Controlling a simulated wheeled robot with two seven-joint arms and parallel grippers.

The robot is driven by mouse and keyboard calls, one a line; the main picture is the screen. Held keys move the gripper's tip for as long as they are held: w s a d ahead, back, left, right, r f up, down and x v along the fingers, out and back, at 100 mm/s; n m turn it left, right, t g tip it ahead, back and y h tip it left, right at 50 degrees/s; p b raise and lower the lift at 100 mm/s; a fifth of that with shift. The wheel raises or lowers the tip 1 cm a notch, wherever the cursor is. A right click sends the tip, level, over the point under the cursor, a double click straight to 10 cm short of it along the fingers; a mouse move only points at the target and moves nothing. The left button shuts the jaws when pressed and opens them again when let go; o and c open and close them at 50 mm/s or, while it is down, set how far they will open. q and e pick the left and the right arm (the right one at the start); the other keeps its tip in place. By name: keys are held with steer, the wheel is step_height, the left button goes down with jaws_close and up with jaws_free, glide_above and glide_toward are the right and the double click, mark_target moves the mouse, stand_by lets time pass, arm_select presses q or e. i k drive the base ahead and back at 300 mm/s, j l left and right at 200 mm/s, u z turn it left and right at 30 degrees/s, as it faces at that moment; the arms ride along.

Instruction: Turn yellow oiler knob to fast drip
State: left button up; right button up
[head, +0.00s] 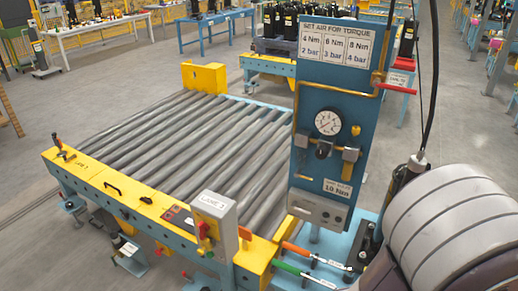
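A blue upright panel (340,75) stands at the right end of the roller conveyor. It carries a round white pressure gauge (328,122) with a black regulator knob (323,150) below it. A small yellow knob (356,130) sits to the right of the gauge, above a brass-coloured fitting (350,155); it appears to be the oiler knob. Its drip setting is too small to read. Neither of my grippers shows. A large grey rounded part of my own arm fills the lower right corner, and nothing touches the yellow knob.
The roller conveyor (190,135) is empty. A grey control box (214,222) stands at its front edge. Orange-handled (300,250) and green-handled (292,268) tools lie below the panel. A black hose (432,90) hangs right of the panel. Work tables stand behind on open floor.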

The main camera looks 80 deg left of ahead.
mark_target(355, 130)
steer(key=u, duration=2.4)
